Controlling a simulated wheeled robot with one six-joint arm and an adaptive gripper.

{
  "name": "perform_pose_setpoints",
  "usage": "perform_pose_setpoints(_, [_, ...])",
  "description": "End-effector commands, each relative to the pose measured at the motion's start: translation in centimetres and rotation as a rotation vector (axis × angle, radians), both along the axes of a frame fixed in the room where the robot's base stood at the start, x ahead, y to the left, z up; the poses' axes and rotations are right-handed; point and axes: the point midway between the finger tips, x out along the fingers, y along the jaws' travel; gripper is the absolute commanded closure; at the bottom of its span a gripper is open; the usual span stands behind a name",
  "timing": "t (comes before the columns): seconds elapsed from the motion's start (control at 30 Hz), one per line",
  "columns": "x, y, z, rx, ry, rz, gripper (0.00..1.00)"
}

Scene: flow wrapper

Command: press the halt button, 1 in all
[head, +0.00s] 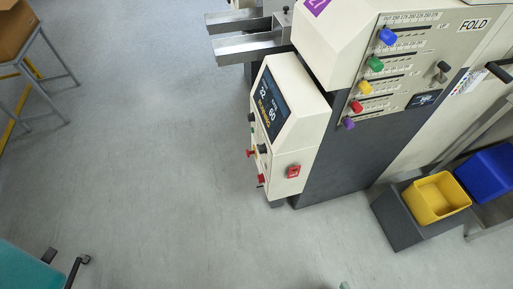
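The cream control box (300,128) of the machine stands at the centre, with a dark lit display (272,105) on its slanted face. A red switch (293,171) sits on its right side face. On its narrow left-hand front, seen at a steep angle, are a red button (250,153), another red control (261,180) and small dark knobs (263,149). Their labels are too small to read, so I cannot tell which is the halt button. My gripper is not in view.
A yellow bin (436,197) and a blue bin (488,172) stand at the right. A metal-legged stand (45,45) is at upper left, a teal seat (25,268) at lower left. Grey floor (150,150) between is clear.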

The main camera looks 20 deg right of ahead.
Motion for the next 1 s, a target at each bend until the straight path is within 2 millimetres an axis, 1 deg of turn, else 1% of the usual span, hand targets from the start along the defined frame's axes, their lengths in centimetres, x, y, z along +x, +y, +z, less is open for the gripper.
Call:
perform_pose_setpoints(0.03, [0.00, 0.00, 0.00, 0.000, 0.000, 0.000, 0.77])
perform_pose_setpoints(0.07, [0.00, 0.00, 0.00, 0.000, 0.000, 0.000, 0.85])
perform_pose_setpoints(0.1, [0.00, 0.00, 0.00, 0.000, 0.000, 0.000, 0.95])
perform_pose_setpoints(0.13, [0.00, 0.00, 0.00, 0.000, 0.000, 0.000, 1.00])
perform_pose_setpoints(1.0, [0.00, 0.00, 0.00, 0.000, 0.000, 0.000, 1.00])
